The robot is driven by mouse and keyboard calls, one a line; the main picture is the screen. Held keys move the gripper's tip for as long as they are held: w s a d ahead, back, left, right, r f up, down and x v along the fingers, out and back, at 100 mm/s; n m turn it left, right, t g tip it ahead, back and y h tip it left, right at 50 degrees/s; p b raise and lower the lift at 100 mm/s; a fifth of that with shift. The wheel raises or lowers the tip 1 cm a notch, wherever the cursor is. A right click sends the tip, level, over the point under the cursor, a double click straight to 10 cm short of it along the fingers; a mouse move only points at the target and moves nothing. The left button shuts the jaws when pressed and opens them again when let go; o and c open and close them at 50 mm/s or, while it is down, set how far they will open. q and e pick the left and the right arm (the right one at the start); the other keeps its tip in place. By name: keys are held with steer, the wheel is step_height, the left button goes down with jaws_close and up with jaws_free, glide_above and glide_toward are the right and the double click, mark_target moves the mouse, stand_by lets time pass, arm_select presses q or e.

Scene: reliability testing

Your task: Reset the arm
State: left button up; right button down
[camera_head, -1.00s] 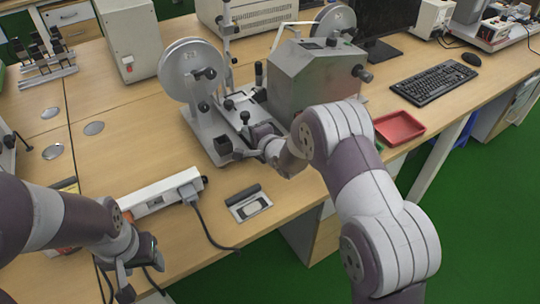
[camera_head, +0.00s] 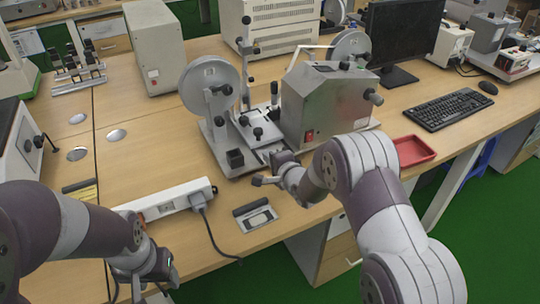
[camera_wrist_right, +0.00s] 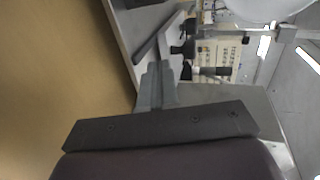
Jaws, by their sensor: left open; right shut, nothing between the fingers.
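My right arm comes in from the lower right of the head view. Its gripper (camera_head: 268,172) is at the front of the grey reel machine (camera_head: 325,105), above the table, and shut with nothing held. In the right wrist view the right gripper's fingers (camera_wrist_right: 157,85) are together, with the table on the left and the machine's parts beyond. My left gripper (camera_head: 140,284) is low at the left, near the table's front edge, open and empty. Part of it is hidden or dark.
A white power strip (camera_head: 165,199) with a plugged cable lies between the arms. A small plate with a black bar (camera_head: 255,215) lies near the table's front edge. A red tray (camera_head: 412,151) and a keyboard (camera_head: 447,108) are at the right. Bare table (camera_head: 150,155) shows left of the machine.

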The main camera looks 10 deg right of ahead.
steer(key=shift+s+d+r, duration=0.15)
steer(key=shift+s, duration=0.35)
steer(key=p+v, duration=0.1)
steer(key=v, duration=0.6)
steer(key=shift+s, duration=0.1)
steer(key=shift+s+d+n+g+h, duration=0.25)
steer(key=shift+d+n+g+h, duration=0.05)
steer(key=shift+d+h, duration=0.1)
steer(key=s+d+n+g, duration=0.1)
steer(key=s+d+n+g+h, duration=0.1)
steer(key=s, duration=0.1)
steer(key=s+d+n+g+h, duration=0.1)
steer(key=n, duration=0.1)
steer(key=shift+s+d+f+g, duration=0.3)
steer(key=shift+s+f, duration=0.05)
steer(key=shift+f, duration=0.05)
steer(key=s+d+n+g+h, duration=0.25)
steer(key=s+n+g, duration=0.65)
steer(key=s, duration=1.2)
step_height(320, 180, up, 16)
steer(key=p, duration=1.5)
steer(key=shift+w+d+n+t+p, duration=0.2)
steer(key=shift+w+n+t+p, duration=0.1)
steer(key=shift+t+p, duration=0.1)
steer(key=shift+r, duration=0.1)
